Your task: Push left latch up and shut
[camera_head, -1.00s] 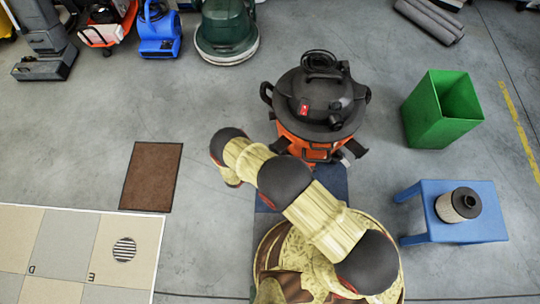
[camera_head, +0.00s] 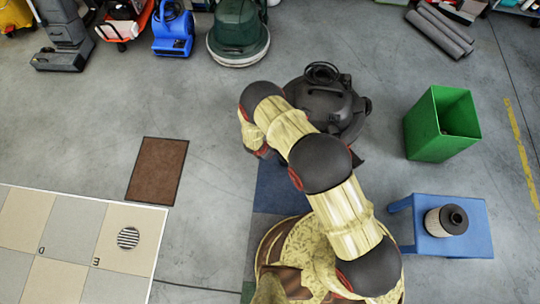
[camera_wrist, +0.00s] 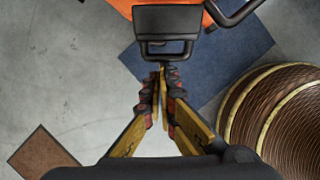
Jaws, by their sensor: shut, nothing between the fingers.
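The shop vacuum (camera_head: 326,106) has a black lid and stands on a dark blue mat; my arm hides its left and front. In the wrist view a black latch (camera_wrist: 167,20) with a loop-shaped lower end juts out from the vacuum's orange drum (camera_wrist: 121,5). I take it for the left latch; it stands away from the drum. My gripper (camera_wrist: 161,72) is shut and empty, its fingertips just below the loop in the picture. I cannot tell whether they touch it. The gripper is hidden behind my arm in the head view.
A green bin (camera_head: 440,125) and a blue stool (camera_head: 477,228) with a filter (camera_head: 446,220) stand at the right. A brown mat (camera_head: 157,170) and floor tiles (camera_head: 60,262) lie at the left. Cleaning machines line the back. Grey floor around the vacuum is mostly clear.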

